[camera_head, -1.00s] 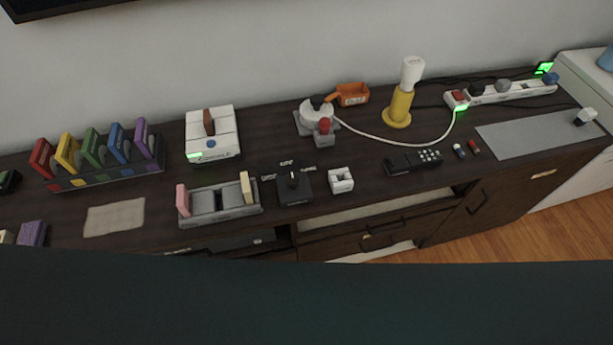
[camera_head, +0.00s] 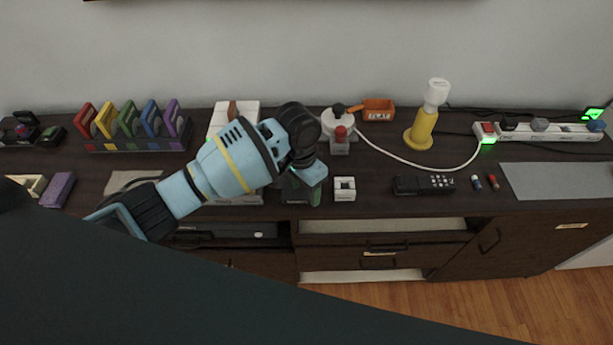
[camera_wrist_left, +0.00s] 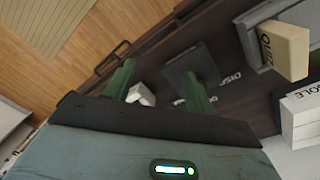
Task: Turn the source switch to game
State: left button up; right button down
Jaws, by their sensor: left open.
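The source switch is a small black box (camera_wrist_left: 188,62) with white word labels around it; one label reads DISC (camera_wrist_left: 230,78). In the head view, my left gripper (camera_head: 303,190) is over the switch and hides most of it. In the wrist view, the two green fingers (camera_wrist_left: 160,75) are apart with nothing gripped between them. The right-hand finger overlaps the box's edge, and the knob does not show clearly. I cannot tell whether a finger touches it. My right gripper is not in view.
A white block (camera_head: 344,188) stands just right of the switch. The grey holder with a cream QUIZ block (camera_wrist_left: 285,48) and the white console (camera_head: 222,115) are close on the left. A black remote (camera_head: 424,184) lies further right.

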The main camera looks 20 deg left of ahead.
pick_arm(q)
jog(key=shift+n+y, duration=0.4)
jog(key=w+a+r, duration=0.1)
jog(key=w, duration=0.1)
jog(key=w+a+r, duration=0.1)
jog(key=r, duration=0.1)
jog(key=w+a+r, duration=0.1)
jog(key=w+r, duration=0.1)
jog(key=shift+w+a+r, duration=0.15)
jog(key=shift+w+a, duration=0.15)
jog(key=shift+a, duration=0.1)
jog(key=shift+d, duration=0.1)
notch_tip(320, 180, down, 7)
jog(key=shift+r+b, duration=0.1)
jog(key=shift+b, duration=0.35)
jog(key=shift+f, duration=0.55)
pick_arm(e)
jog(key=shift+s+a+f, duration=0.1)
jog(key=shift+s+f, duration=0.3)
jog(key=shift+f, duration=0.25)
pick_arm(q)
jog(key=shift+c, duration=0.5)
jog(key=c, duration=0.9)
jog(key=shift+o, duration=0.2)
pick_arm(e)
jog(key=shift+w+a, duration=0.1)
